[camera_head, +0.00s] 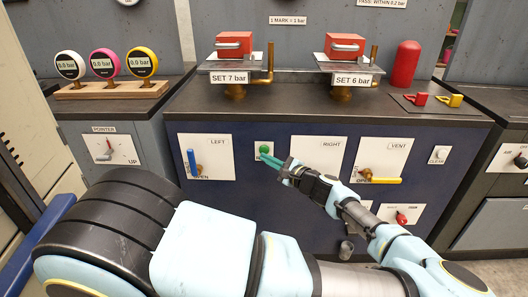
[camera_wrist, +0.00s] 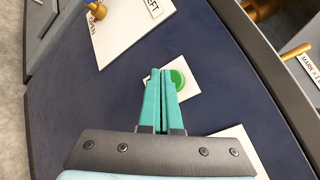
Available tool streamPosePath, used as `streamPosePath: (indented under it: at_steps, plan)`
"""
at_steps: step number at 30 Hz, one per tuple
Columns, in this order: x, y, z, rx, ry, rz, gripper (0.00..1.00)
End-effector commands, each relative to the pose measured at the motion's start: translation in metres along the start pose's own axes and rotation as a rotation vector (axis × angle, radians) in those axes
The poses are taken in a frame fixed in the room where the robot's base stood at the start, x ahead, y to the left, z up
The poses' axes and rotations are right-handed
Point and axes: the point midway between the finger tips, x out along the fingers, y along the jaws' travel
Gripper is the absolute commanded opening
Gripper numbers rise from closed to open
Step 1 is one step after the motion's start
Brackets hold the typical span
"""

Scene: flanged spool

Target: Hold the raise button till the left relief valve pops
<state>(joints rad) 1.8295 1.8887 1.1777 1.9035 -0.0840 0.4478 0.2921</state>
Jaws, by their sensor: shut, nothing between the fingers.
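A round green button (camera_head: 264,148) sits on a small white plate on the dark blue cabinet front; its label is not readable. It also shows in the wrist view (camera_wrist: 178,79). My gripper (camera_head: 266,157) is shut and empty. Its teal fingertips (camera_wrist: 161,71) are at the button and overlap its left part in the wrist view; whether they touch it I cannot tell. The left relief valve (camera_head: 235,44), a red block with a silver lever, stands on the bench above a "SET 7 bar" sign. Its lever lies flat across the block.
A similar right valve (camera_head: 345,46) is marked "SET 6 bar". White, pink and yellow gauges (camera_head: 104,64) read about 0.0 bar. The LEFT panel has an upright blue handle (camera_head: 192,163); the VENT panel has a horizontal yellow handle (camera_head: 386,181). My arm partly covers the RIGHT panel (camera_head: 318,158).

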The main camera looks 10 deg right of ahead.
Motion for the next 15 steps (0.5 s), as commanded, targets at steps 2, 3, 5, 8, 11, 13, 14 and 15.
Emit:
streamPosePath:
  at_steps: [2,3,5,8,11,13,14,15]
  plan:
    - [0.0,0.0,0.0,0.0,0.0,0.0,0.0]
    - [0.0,0.0,0.0,0.0,0.0,0.0,0.0]
    - [0.0,0.0,0.0,0.0,0.0,0.0,0.0]
    - [0.0009,-0.0005,-0.0007,0.0,0.0,0.0,0.0]
    - [0.0031,-0.0018,-0.0024,0.0,0.0,0.001,0.0]
    - [0.0049,-0.0031,-0.0037,-0.001,0.0,0.001,0.0]
    - [0.0055,-0.0036,-0.0041,-0.001,0.0,0.001,0.0]
    - [0.006,-0.0042,-0.0044,-0.001,0.0,0.001,0.0]
